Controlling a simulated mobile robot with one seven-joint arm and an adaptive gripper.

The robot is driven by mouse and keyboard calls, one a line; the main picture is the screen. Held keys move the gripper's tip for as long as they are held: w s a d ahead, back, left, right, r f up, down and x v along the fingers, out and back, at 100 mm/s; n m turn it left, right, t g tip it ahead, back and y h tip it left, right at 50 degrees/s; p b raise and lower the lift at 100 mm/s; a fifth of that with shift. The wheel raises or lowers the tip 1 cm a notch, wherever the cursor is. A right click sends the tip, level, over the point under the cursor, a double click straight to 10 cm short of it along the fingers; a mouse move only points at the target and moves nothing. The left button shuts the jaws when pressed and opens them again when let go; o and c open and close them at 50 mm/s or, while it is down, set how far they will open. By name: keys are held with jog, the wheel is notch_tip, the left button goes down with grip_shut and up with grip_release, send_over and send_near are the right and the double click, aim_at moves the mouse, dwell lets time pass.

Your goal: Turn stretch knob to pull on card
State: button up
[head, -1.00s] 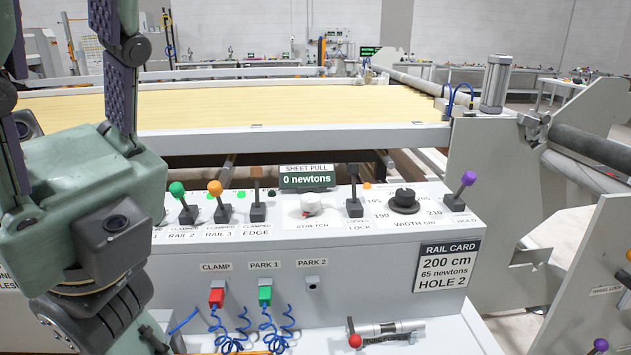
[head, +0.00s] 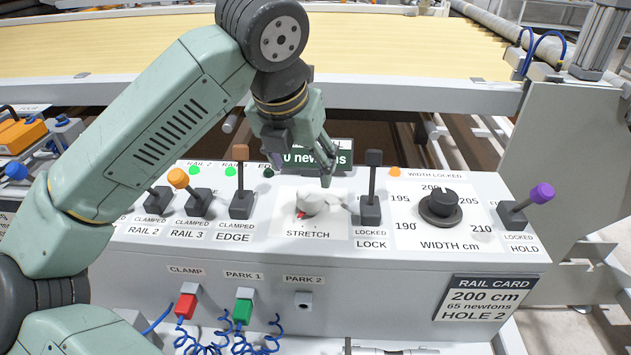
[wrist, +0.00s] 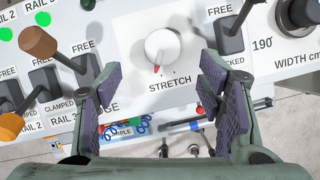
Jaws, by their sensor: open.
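The stretch knob (head: 313,201) is a small white knob with a red mark, on a white plate labelled STRETCH. It also shows in the wrist view (wrist: 162,47), with its red mark toward the label. My gripper (head: 301,168) is open above and just behind the knob. In the wrist view its purple-padded fingers (wrist: 164,95) are spread to either side, with nothing between them. The rail card (head: 484,298) on the panel front reads 200 cm, 65 newtons, HOLE 2. The sheet pull display (head: 318,158) is partly hidden behind my gripper; "0 newtons" can be read.
The brown edge lever (head: 241,180) stands left of the knob and the dark lock lever (head: 372,185) right of it. Further right are the black width knob (head: 439,206) and purple hold lever (head: 527,203). Red and green plugs (head: 187,306) hang on the front.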

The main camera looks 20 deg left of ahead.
aim_at(310, 193)
jog(key=p+x, duration=0.2)
jog(key=x, duration=0.7)
jog(key=shift+w+d+f, duration=0.1)
jog(key=shift+d+f, duration=0.1)
jog(key=shift+f, duration=0.1)
jog(key=c, duration=1.1)
jog(key=shift+c, duration=0.2)
jog(key=shift+f+b, duration=0.1)
jog(key=shift+b, duration=0.3)
